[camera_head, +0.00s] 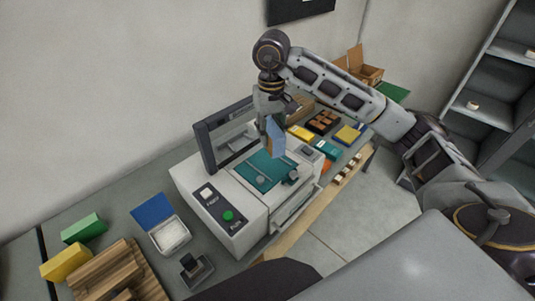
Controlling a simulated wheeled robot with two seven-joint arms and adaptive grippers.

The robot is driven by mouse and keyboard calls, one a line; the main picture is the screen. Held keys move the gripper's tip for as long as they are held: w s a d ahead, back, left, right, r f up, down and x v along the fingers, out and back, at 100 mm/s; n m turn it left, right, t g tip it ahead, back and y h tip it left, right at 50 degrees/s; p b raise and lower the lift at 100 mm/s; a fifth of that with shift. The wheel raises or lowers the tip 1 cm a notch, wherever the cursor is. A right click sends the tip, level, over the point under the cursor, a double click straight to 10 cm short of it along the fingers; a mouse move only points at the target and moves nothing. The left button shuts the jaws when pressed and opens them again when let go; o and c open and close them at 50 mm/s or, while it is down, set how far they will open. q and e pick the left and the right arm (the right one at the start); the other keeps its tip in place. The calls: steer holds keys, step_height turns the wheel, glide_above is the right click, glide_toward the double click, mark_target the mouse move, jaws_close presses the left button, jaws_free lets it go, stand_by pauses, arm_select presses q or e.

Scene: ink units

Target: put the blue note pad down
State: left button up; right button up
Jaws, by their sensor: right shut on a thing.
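The blue note pad (277,138) hangs upright below my right gripper (271,119), which is shut on it. The right arm comes in from the right and the gripper points down. The pad is over the teal bed of a grey-white machine (264,170); I cannot tell whether its lower edge touches the bed. The gripper hides part of the pad. My left gripper is not in view.
The machine has a raised dark-framed lid (205,148) and a panel with a green button (228,215). An open blue-lidded box (170,236), green and yellow blocks and wooden slats lie at left. Several coloured items crowd the table behind the machine. Shelves stand at right.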

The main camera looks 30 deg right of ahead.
steer(key=shift+f+p, duration=0.4)
steer(key=shift+f, duration=2.15)
steer(key=shift+f+p, duration=0.35)
steer(key=shift+f, duration=1.5)
steer(key=shift+f, duration=0.1)
steer(key=o, duration=1.1)
